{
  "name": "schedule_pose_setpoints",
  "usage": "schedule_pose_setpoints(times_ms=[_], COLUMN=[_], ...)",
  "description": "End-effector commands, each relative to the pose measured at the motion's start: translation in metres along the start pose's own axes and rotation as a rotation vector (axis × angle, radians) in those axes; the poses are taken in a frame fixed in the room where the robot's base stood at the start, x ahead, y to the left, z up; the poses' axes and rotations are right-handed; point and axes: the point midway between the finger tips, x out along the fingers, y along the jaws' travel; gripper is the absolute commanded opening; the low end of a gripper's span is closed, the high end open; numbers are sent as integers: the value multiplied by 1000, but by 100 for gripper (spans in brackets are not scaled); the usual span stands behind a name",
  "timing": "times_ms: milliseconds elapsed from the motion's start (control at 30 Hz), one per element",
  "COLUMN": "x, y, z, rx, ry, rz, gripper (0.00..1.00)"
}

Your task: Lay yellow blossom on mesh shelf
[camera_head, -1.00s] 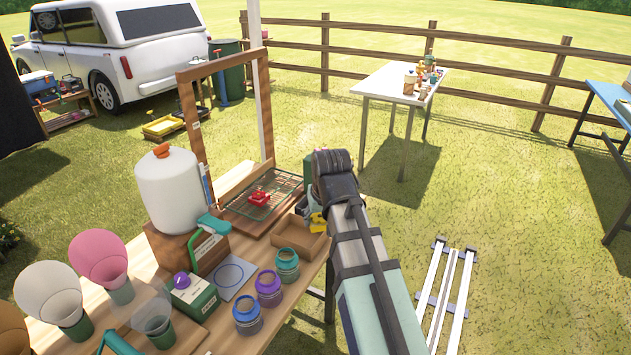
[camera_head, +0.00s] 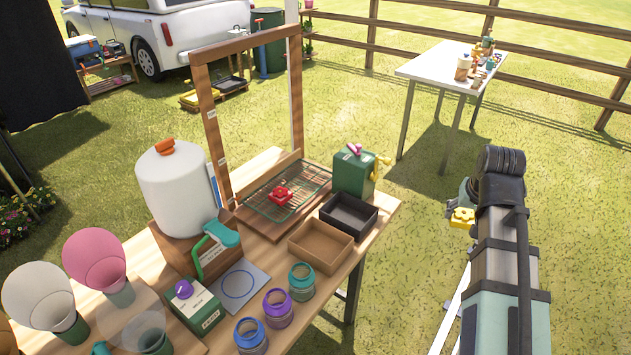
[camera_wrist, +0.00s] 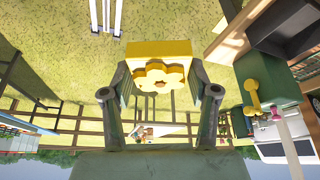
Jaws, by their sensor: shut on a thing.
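The yellow blossom (camera_head: 462,217) is a flat flower shape on a yellow block. My gripper (camera_wrist: 160,82) is shut on its block, with a finger on each side in the wrist view, where the blossom (camera_wrist: 158,76) faces the camera. In the head view my arm hides most of the gripper, and the blossom is held out over the grass, right of the wooden table. The mesh shelf (camera_head: 312,190) is a green wire grid in a wooden frame on the table. A red blossom (camera_head: 280,195) lies on it, left of its middle.
A black tray (camera_head: 348,215) and a brown tray (camera_head: 321,247) stand in front of the shelf. A green box with a yellow crank (camera_head: 354,172) stands right of it. A tall wooden frame (camera_head: 212,125) rises behind the shelf. Several jars line the front edge.

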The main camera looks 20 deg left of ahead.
Motion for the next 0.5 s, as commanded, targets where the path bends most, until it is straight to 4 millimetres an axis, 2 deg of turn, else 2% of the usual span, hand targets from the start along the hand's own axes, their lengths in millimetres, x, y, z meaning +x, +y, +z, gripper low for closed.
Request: schedule_pose_setpoints(times_ms=[267, 367, 500], x=[3, 4, 6], y=[-55, -82, -131], z=[-32, -47, -75], rx=[-91, -134, -222], ry=[1, 1, -1], rz=[-38, -56, -92], gripper=[27, 27, 27])
